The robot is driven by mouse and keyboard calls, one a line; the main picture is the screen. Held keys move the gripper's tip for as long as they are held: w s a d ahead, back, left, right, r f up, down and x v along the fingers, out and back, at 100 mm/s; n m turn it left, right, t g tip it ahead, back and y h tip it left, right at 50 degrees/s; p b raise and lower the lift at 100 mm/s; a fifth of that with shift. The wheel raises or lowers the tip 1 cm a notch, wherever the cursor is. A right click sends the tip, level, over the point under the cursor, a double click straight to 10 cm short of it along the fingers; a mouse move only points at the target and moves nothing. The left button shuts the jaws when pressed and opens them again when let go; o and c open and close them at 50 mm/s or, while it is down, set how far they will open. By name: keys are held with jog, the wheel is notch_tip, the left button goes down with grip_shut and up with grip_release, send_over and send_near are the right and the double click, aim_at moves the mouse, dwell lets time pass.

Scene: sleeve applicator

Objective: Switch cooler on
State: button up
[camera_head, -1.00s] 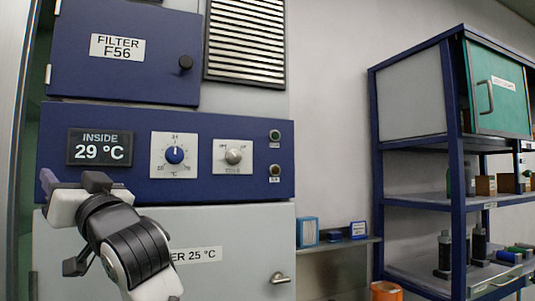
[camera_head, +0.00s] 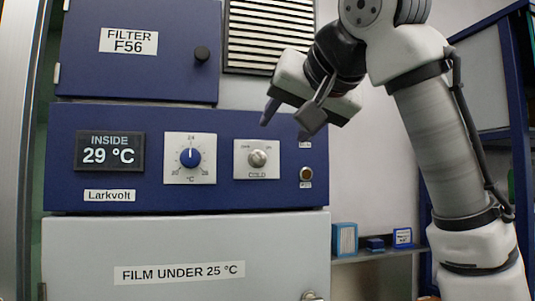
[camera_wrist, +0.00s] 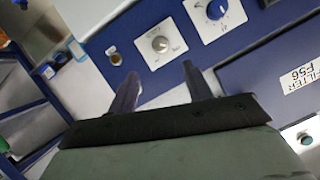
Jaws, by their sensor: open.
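The cooler's blue control panel (camera_head: 225,195) fills the left and middle of the head view. Its display (camera_head: 110,151) reads INSIDE 29 °C. The blue temperature dial (camera_head: 190,157) points up near 24. The metal COLD knob (camera_head: 257,158) sits on a white plate; I cannot read its setting. It also shows in the wrist view (camera_wrist: 160,44). An amber round lamp or button (camera_head: 306,174) is at the right; the one above it is hidden behind my gripper. My gripper (camera_head: 289,119) is open and empty, in front of the panel's top edge, above and right of the COLD knob.
Above is the FILTER F56 door (camera_head: 140,75) with a black knob, beside a vent grille (camera_head: 268,35). Below is the door labelled FILM UNDER 25 °C (camera_head: 180,255). Small blue boxes (camera_head: 345,239) stand on a low shelf; a blue rack (camera_head: 520,130) is at the right.

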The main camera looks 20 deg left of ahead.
aim_at(260, 158)
jog(key=p+x, duration=0.2)
jog(key=x, duration=1)
jog(key=shift+p, duration=0.4)
jog(key=c, duration=1)
jog(key=shift+o, duration=0.2)
